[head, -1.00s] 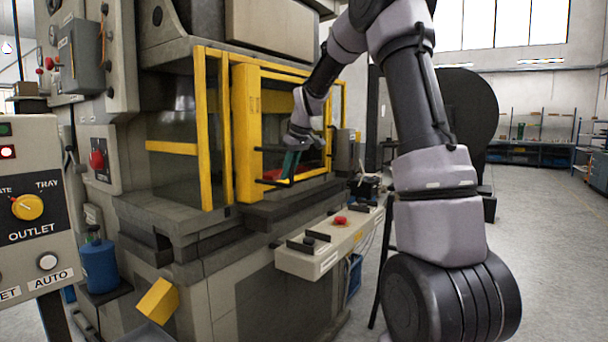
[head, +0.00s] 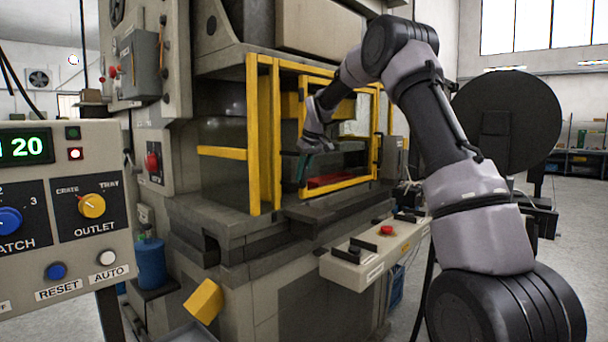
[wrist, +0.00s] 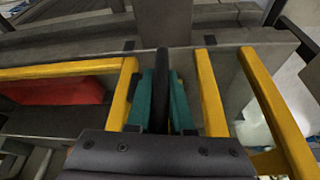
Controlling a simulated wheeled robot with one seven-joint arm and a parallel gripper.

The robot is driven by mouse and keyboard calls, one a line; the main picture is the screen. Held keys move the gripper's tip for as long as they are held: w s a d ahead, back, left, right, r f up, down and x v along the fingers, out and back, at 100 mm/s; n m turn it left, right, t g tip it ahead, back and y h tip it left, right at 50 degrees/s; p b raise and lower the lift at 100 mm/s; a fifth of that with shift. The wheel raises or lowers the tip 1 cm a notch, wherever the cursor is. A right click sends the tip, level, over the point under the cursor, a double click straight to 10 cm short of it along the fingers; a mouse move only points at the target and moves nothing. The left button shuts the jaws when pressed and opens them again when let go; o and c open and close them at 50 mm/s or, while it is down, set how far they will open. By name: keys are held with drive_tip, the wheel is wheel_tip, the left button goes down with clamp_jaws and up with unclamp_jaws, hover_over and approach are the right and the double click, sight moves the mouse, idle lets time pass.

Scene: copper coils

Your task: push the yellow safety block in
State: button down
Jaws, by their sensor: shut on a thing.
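A yellow block (head: 203,300) sits tilted low on the left side of the press; I cannot tell whether it is the safety block. Another yellow piece (head: 338,114) shows inside the press opening, partly hidden by my arm. My gripper (head: 303,168) is at the yellow-framed guard door (head: 376,135) on the press front. In the wrist view, its teal fingers (wrist: 161,102) are shut on a black upright bar (wrist: 161,65), which looks like the door handle. Yellow posts stand close on both sides of the fingers.
A red part (head: 338,180) lies inside the press. A button console (head: 370,258) juts out in front. A control panel (head: 60,215) stands at the left, near a blue container (head: 151,263). Open floor lies at the far right.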

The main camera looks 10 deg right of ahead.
drive_tip(key=shift+w+a+r, duration=0.1)
drive_tip(key=shift+a+r, duration=0.05)
drive_tip(key=c, duration=0.8)
unclamp_jaws()
drive_tip(key=shift+w, duration=0.1)
drive_tip(key=v, duration=1)
drive_tip(key=shift+r, duration=0.3)
